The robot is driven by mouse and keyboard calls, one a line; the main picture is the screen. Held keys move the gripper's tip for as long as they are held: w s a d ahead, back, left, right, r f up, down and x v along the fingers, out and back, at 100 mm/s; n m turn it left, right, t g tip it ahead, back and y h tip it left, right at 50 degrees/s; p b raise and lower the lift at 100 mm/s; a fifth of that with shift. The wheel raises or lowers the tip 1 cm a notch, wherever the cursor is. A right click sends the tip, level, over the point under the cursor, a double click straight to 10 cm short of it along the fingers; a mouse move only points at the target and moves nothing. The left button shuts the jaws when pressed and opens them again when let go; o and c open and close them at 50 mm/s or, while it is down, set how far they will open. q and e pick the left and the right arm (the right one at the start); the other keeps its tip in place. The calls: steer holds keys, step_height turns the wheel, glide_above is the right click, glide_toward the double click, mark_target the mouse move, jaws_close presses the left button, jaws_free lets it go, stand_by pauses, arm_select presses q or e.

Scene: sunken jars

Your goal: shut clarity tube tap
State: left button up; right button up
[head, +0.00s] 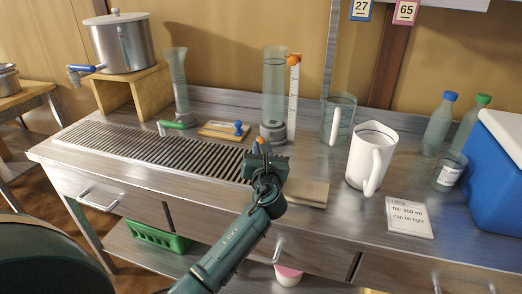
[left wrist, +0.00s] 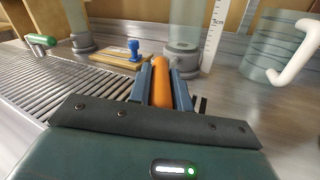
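The clear tall tube (head: 274,85) stands upright on a grey base near the back of the bench, beside a white scale strip (head: 294,100) with an orange clip on top. Its base (left wrist: 182,58) also shows in the left wrist view. An orange tap handle (left wrist: 161,82) points from in front of that base towards me. My left gripper (head: 259,150) is low in front of the tube; its fingers lie close along both sides of the handle and look shut on it. The tap's joint is hidden. My right gripper is out of view.
A second tube (head: 180,85) with a green tap handle (head: 172,125) stands left, past a board with a blue knob (head: 238,128). A slatted drain (head: 150,150) runs along the bench. A glass jug (head: 339,115), white jug (head: 371,155), bottles and blue cooler (head: 500,160) stand right.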

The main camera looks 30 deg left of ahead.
arm_select(q)
steer(key=o, duration=0.4)
steer(key=shift+o, duration=0.2)
steer(key=p+v, duration=0.1)
steer(key=v, duration=1.2)
steer(key=shift+s+f, duration=0.1)
steer(key=shift+s, duration=0.05)
